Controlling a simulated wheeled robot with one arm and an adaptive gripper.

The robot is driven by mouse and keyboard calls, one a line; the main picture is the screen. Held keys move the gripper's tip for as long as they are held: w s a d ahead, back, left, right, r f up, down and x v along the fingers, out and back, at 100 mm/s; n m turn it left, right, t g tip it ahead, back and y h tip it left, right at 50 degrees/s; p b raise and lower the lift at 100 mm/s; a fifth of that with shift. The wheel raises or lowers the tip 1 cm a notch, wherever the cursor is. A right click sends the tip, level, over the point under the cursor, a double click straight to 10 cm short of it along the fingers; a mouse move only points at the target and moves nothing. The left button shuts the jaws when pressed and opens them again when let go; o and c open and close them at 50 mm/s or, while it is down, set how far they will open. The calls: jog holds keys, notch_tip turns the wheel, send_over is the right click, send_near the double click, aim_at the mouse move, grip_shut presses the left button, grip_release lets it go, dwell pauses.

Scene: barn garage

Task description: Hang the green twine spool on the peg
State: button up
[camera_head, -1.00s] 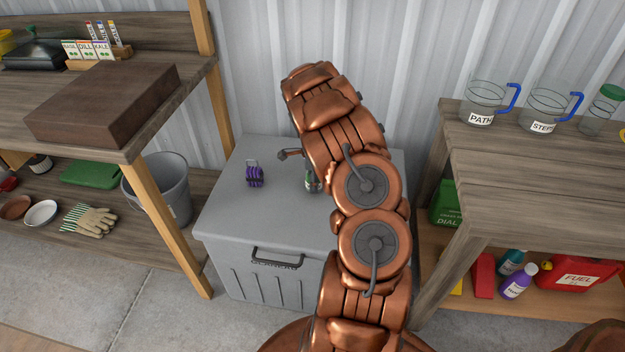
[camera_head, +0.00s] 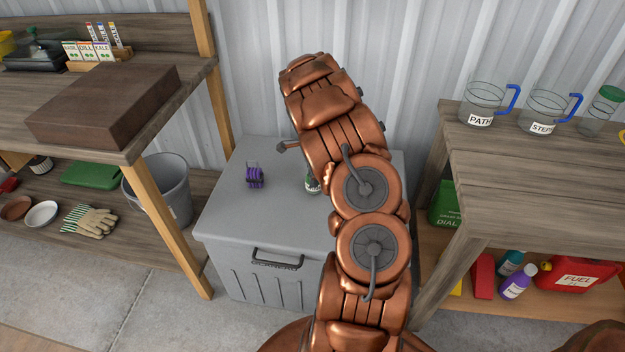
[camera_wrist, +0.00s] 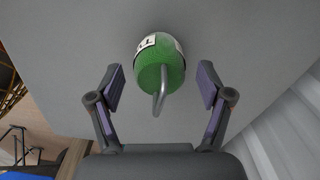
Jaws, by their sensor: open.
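The green twine spool (camera_head: 312,184) stands on the grey lidded chest (camera_head: 230,215), partly hidden behind my arm in the head view. In the wrist view the spool (camera_wrist: 162,62) shows a green end, a white label with dark print and a grey metal loop. My gripper (camera_wrist: 161,82) is open, with one finger on each side of the spool and a visible gap to both. In the head view only a small part of my gripper shows left of the arm. I cannot make out a peg in either view.
A purple spool (camera_head: 254,176) with a metal loop stands left on the same lid. A wooden shelf with a brown block (camera_head: 105,110) is at left, above a grey bucket (camera_head: 165,190). A wooden bench (camera_head: 540,180) with labelled jugs is at right. A corrugated wall is behind.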

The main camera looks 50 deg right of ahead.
notch_tip(320, 180, up, 4)
jog(key=shift+w+r, duration=0.1)
jog(key=shift+a+r, duration=0.25)
jog(key=shift+r, duration=0.05)
jog(key=s+a+r+n+g, duration=0.1)
jog(key=s+a+r+n, duration=0.5)
jog(key=a, duration=0.4)
jog(key=s+a+r+n, duration=0.4)
jog(key=a+r+n, duration=0.1)
jog(key=a+r, duration=0.5)
jog(key=s+a+n+g, duration=0.1)
jog(key=s+a+n, duration=0.6)
jog(key=s, duration=0.3)
jog(key=s+a+r+n, duration=0.1)
jog(key=s+a+n, duration=0.7)
jog(key=s+a, duration=0.2)
jog(key=shift+s+g, duration=0.4)
jog(key=shift+s, duration=0.35)
jog(key=shift+r, duration=0.1)
